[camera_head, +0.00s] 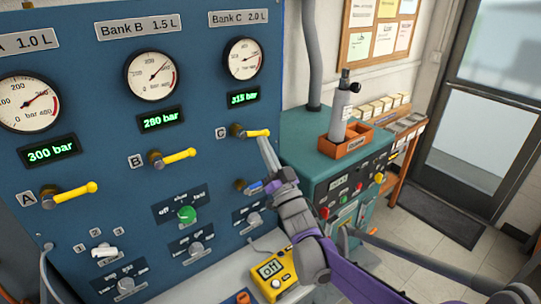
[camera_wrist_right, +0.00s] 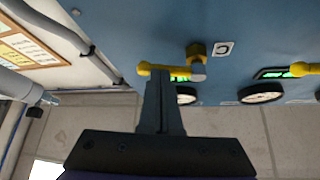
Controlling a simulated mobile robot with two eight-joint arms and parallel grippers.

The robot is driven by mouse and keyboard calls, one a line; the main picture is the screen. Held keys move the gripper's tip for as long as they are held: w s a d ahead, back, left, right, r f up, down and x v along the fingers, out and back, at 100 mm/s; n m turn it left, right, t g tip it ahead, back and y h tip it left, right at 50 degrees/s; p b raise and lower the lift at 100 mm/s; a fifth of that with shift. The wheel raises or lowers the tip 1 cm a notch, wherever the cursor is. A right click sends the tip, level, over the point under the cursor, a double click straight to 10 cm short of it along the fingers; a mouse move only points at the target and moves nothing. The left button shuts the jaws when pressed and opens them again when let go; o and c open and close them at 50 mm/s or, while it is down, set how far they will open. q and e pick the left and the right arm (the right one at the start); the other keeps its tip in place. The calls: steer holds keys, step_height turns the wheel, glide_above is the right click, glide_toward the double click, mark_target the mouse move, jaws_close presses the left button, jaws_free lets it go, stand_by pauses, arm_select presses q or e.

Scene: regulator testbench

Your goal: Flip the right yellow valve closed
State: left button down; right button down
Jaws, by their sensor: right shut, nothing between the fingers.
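The right yellow valve (camera_head: 256,133), marked C, sits on the blue panel below the Bank C gauge. Its handle points sideways to the right. My right gripper (camera_head: 264,142) is shut and empty, with its fingertips at the outer end of this handle, seemingly just below it. In the right wrist view, which looks upside down, the same valve handle (camera_wrist_right: 160,70) runs sideways across the tips of the shut fingers (camera_wrist_right: 159,78). I cannot tell whether they touch. Valves B (camera_head: 172,157) and A (camera_head: 70,194) also have handles pointing right. My left gripper is not in view.
The panel (camera_head: 110,165) also carries gauges, green displays and knobs. A yellow meter (camera_head: 273,275) lies below my right arm. A teal cabinet (camera_head: 305,130) with an orange tray (camera_head: 345,146) and a grey bottle (camera_head: 343,108) stands to the right.

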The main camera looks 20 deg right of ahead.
stand_by(0.3)
steer(key=shift+w+d+r+n+y, duration=0.1)
steer(key=shift+d+r+n+y, duration=0.1)
steer(key=shift+r+n+y, duration=0.25)
steer(key=shift+w+d+r+n+y, duration=0.1)
steer(key=shift+d+r+n+y, duration=0.1)
steer(key=shift+r+n+y, duration=0.25)
steer(key=shift+f, duration=0.15)
